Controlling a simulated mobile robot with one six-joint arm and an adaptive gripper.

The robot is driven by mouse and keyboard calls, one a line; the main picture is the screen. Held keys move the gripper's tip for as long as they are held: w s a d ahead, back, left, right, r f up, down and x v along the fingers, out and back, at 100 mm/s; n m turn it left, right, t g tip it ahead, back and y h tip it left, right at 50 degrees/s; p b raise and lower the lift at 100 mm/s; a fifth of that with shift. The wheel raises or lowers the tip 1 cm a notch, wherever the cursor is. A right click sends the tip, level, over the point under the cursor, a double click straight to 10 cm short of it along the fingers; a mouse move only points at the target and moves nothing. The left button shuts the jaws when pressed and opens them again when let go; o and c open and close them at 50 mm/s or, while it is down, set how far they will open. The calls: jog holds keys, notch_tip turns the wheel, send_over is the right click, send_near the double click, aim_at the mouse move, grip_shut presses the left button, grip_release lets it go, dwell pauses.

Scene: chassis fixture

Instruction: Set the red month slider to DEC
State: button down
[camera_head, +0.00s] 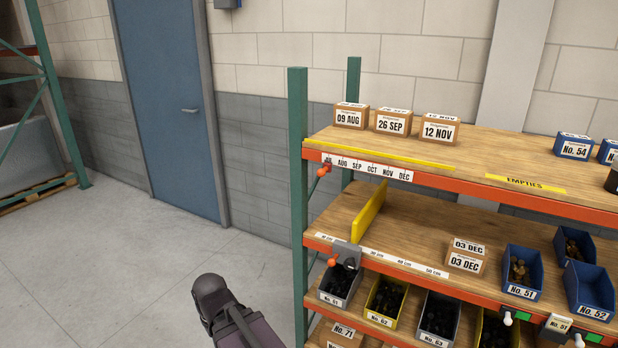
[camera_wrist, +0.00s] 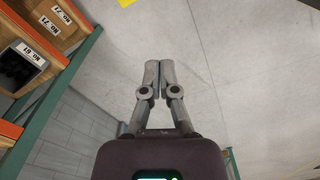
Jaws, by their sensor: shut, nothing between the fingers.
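The red month slider (camera_head: 323,171) is a small red knob on the orange front edge of the top shelf. It sits at the left end of the white month strip (camera_head: 372,167), by the first label, left of AUG. DEC is the last label at the strip's right end. My gripper (camera_wrist: 157,66) is shut and empty in the wrist view, its two grey fingers together above the bare floor. In the head view my dark arm is low, left of the rack and below the slider; the fingertips do not show there. The slider is not visible in the wrist view.
A second red knob (camera_head: 333,262) with a grey bracket (camera_head: 347,253) juts from the middle shelf's edge below. A green rack post (camera_head: 298,200) stands just left of the slider. A yellow divider (camera_head: 368,210) stands on the middle shelf. Floor left of the rack is clear.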

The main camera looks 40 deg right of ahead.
jog(key=shift+a, duration=0.25)
jog(key=shift+w, duration=0.1)
jog(key=w+d+r+n+h+p, duration=0.1)
jog(key=w+d+r+n+h, duration=0.35)
jog(key=d, duration=0.45)
jog(key=w+d+r+n+h, duration=0.35)
jog(key=w+d+h, duration=0.25)
jog(key=d, duration=0.3)
jog(key=w+d+r+n+g+h, duration=0.1)
jog(key=w+d+r+n+h, duration=0.3)
jog(key=r, duration=0.4)
jog(key=w+d+r+n+g+h+p, duration=0.1)
jog(key=w+d+r+n+h, duration=0.3)
jog(key=r, duration=0.4)
jog(key=shift+w+d+r+g+h, duration=0.15)
jog(key=shift+w+d+g+h, duration=0.45)
jog(key=shift+d, duration=0.65)
jog(key=shift+s+d, duration=0.1)
jog(key=shift+s, duration=0.05)
